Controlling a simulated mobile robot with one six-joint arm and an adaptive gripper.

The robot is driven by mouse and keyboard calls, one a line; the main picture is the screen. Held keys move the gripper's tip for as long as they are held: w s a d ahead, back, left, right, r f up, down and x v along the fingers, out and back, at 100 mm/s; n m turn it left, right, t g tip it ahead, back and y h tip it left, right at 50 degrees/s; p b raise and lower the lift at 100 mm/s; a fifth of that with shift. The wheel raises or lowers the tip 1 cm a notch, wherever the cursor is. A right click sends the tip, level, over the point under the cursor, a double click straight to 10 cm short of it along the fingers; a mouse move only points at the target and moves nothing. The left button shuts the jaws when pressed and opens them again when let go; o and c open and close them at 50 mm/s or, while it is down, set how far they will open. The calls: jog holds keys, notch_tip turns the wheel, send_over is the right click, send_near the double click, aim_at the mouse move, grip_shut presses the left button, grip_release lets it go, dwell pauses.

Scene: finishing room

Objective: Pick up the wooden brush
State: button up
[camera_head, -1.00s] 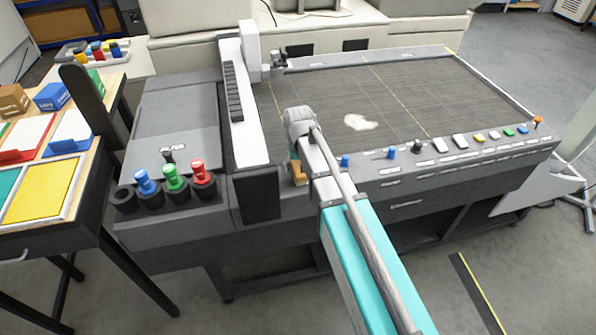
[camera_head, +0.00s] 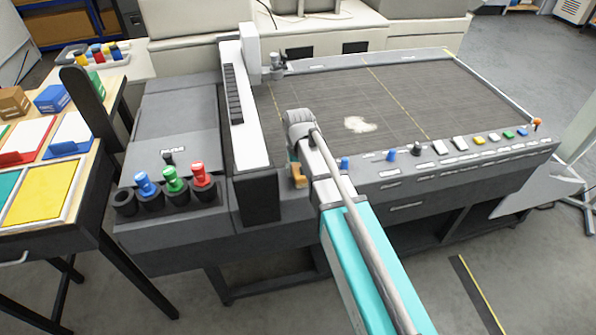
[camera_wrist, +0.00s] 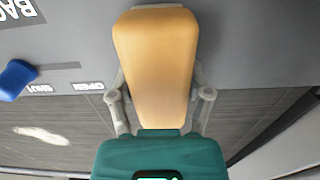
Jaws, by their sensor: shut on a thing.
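In the head view, a small tan part of the brush (camera_head: 299,175) shows at the table's front panel, left of my arm, which hides much of my gripper. I cannot tell whether the brush touches the panel.
The cutting table (camera_head: 310,85) has a white powdery patch (camera_head: 360,124) on its dark bed. A white gantry (camera_head: 247,110) stands close left of my arm. Blue knobs (camera_head: 391,155) and buttons line the front panel. Coloured tools in holders (camera_head: 175,180) stand at left.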

aim_at(298, 166)
jog(key=shift+r, duration=0.15)
notch_tip(298, 166, up, 3)
jog(key=p, duration=0.3)
jog(key=s+r+p, duration=0.1)
jog(key=r+p, duration=0.1)
jog(key=s+d+r+p, duration=0.1)
jog(key=s+r+p, duration=0.1)
jog(key=s+d+r+p, duration=0.1)
jog(key=p, duration=0.1)
jog(key=shift+s+d+r, duration=0.1)
jog(key=shift+s+r, duration=0.05)
jog(key=shift+r, duration=0.25)
jog(key=s+d+r+p, duration=0.4)
jog(key=s, duration=0.4)
jog(key=shift+d, duration=0.15)
jog(key=shift+f, duration=0.1)
